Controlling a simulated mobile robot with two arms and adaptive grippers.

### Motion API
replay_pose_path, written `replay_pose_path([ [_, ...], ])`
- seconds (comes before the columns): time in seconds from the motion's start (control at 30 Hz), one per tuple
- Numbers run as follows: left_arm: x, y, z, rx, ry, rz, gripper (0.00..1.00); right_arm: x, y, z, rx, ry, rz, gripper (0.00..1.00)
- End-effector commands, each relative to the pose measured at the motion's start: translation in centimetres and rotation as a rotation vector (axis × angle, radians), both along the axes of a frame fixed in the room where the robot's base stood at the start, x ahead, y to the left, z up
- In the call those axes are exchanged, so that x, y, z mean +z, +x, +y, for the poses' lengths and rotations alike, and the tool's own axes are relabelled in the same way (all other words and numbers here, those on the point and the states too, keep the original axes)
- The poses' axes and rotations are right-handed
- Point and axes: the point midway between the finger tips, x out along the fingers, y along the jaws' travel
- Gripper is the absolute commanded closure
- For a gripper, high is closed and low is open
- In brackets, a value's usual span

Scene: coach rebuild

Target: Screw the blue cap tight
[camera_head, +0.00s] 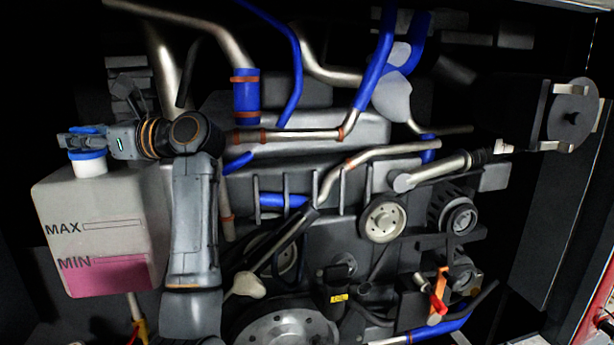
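The blue cap (88,154) sits on the white neck (90,168) of a coolant tank (95,205) at the left. The tank is whitish, marked MAX and MIN, with pink fluid up to about the MIN line. My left gripper (80,141) reaches in level from the right at the cap. Its fingers lie across the cap, with blue showing above and below them. It looks shut on the cap; the fingers hide part of the cap, so its thread and seating cannot be seen. My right gripper is not in view.
My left arm stands in front of the tank's right side. To its right is the engine, with blue hoses (246,97), metal pipes (290,135) and pulleys (383,219). An orange-and-red part (438,293) is at the lower right. Dark space lies left of the tank.

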Motion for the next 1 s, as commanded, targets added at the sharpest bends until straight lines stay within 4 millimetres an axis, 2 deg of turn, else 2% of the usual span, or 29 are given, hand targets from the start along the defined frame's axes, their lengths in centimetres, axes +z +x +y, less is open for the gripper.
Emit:
replay_pose_path([
  [0.03, 0.0, 0.0, 0.0, 0.0, 0.0, 0.0, 0.66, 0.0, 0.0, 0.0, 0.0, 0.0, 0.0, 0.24],
  [0.2, 0.0, 0.0, 0.0, 0.0, 0.0, 0.0, 1.0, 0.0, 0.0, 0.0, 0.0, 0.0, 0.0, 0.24],
  [0.63, -0.1, 0.0, 0.0, -0.003, -0.001, -0.001, 1.0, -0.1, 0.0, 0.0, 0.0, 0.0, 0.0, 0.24],
  [1.0, -0.4, -0.1, 0.0, -0.129, -0.004, -0.003, 1.0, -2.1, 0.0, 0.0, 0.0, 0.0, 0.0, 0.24],
])
